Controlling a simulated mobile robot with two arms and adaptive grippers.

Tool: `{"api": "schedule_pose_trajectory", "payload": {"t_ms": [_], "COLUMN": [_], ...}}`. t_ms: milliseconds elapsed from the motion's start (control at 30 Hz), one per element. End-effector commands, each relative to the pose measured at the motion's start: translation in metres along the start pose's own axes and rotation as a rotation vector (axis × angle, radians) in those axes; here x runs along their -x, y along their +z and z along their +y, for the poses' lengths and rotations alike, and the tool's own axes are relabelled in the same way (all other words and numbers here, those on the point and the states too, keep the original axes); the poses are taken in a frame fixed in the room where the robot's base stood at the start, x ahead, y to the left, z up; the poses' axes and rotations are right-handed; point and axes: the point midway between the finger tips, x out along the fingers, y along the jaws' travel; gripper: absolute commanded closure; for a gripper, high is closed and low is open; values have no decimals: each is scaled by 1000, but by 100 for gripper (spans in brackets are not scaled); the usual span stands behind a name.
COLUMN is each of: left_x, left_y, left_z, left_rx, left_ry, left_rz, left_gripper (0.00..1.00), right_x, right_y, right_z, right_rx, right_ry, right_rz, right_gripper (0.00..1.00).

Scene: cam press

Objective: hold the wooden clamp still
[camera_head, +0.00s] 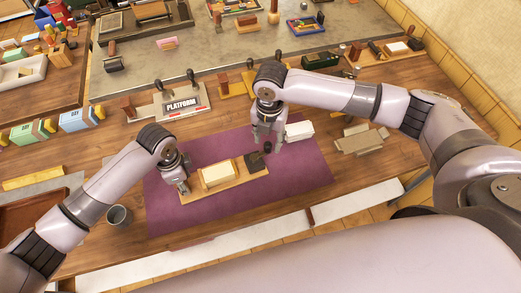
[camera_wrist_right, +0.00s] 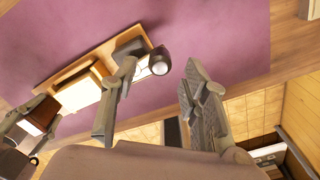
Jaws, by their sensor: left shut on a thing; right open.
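The wooden clamp (camera_head: 228,185) lies on the purple mat (camera_head: 305,165), a light board carrying a cream block (camera_head: 217,174) and a dark block (camera_head: 254,162) with a round knob at its right end. My left gripper (camera_head: 184,186) is shut on the clamp's left end; the right wrist view shows a dark brown part (camera_wrist_right: 41,115) there, and the fingers hide some of it. My right gripper (camera_head: 267,139) is open above and beyond the knob end. In its wrist view the clamp board (camera_wrist_right: 97,47) and the knob (camera_wrist_right: 159,61) show behind the open fingers (camera_wrist_right: 155,98).
A white stack (camera_head: 299,130) stands right of my right gripper, at the mat's far edge. A grey cup (camera_head: 119,214) stands left of the mat. A platform press (camera_head: 182,106) stands behind it. Beige blocks (camera_head: 362,139) lie to the right. The mat's right part is clear.

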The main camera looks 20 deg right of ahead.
Motion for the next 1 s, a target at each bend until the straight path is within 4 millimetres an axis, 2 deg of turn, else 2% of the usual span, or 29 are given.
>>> {"api": "schedule_pose_trajectory", "payload": {"t_ms": [100, 300, 700, 1000], "left_x": [1, 1, 1, 1], "left_y": [0, 0, -1, -1], "left_z": [0, 0, 0, -1], "left_rx": [0, 0, 0, 0], "left_ry": [-1, -1, -2, -2], "left_rz": [1, 1, 1, 2], "left_gripper": [100, 100, 100, 100], "right_x": [-17, -33, -38, -38], "right_y": [0, 0, 0, 0], "right_z": [-1, 0, 0, 0], "right_rx": [-1, -1, 0, -1], "right_ry": [-3, 0, 0, 0], "right_rz": [0, 0, -1, -1], "right_gripper": [58, 58, 58, 78]}}
